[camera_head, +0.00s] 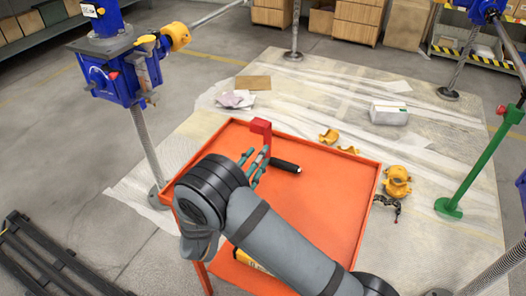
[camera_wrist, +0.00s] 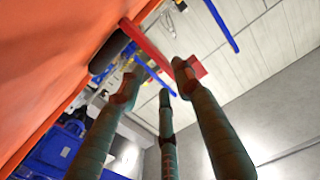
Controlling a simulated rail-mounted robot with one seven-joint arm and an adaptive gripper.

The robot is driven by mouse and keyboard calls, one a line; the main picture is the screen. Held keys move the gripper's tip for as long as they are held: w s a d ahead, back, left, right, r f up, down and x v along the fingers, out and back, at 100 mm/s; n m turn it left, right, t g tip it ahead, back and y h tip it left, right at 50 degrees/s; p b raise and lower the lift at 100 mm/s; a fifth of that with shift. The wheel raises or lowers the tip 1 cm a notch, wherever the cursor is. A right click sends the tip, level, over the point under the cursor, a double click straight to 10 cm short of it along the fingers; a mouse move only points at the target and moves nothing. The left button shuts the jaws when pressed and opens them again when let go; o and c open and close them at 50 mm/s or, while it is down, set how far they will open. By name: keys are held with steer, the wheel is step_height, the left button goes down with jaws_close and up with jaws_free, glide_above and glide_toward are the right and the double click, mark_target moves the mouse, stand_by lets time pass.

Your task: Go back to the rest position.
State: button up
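My gripper (camera_head: 257,163) is above the orange cart, with its teal fingers spread and apart. In the wrist view the three fingers (camera_wrist: 160,80) show with gaps between them, and nothing is seen clasped. A black handle (camera_head: 286,166) shows just right of the fingers, and a red block (camera_head: 261,127) shows just behind them. In the wrist view a red bar (camera_wrist: 143,42) and a black grip (camera_wrist: 105,56) lie past the fingertips. I cannot tell whether the fingers touch them.
The orange cart (camera_head: 325,207) has a raised rim. Yellow clamp parts (camera_head: 397,181) lie right of it, near a small dark chain-like piece (camera_head: 386,203). A blue screw jack (camera_head: 115,80) stands at left and a green post (camera_head: 480,170) at right. Dark slats (camera_head: 45,262) lie at lower left.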

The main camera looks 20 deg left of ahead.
mark_target(269, 142)
steer(key=shift+s, duration=0.2)
steer(key=shift+w, duration=0.15)
steer(key=w, duration=0.5)
steer(key=w+d+p, duration=0.1)
steer(key=w, duration=0.1)
steer(key=shift+w+r, duration=0.1)
steer(key=shift+w, duration=0.05)
steer(key=shift+r, duration=0.8)
steer(key=shift+f, duration=0.1)
steer(key=shift+f, duration=0.6)
steer(key=shift+s+a+f, duration=0.15)
steer(key=shift+s+f, duration=0.1)
steer(key=shift+s, duration=0.1)
steer(key=s, duration=0.4)
steer(key=s+a+b, duration=0.1)
steer(key=s, duration=0.1)
steer(key=shift+s, duration=0.3)
steer(key=w, duration=0.2)
steer(key=w+d, duration=0.1)
steer(key=w, duration=0.1)
steer(key=w+p, duration=0.1)
steer(key=w, duration=0.2)
steer(key=shift+w+d, duration=0.1)
steer(key=shift+d, duration=0.05)
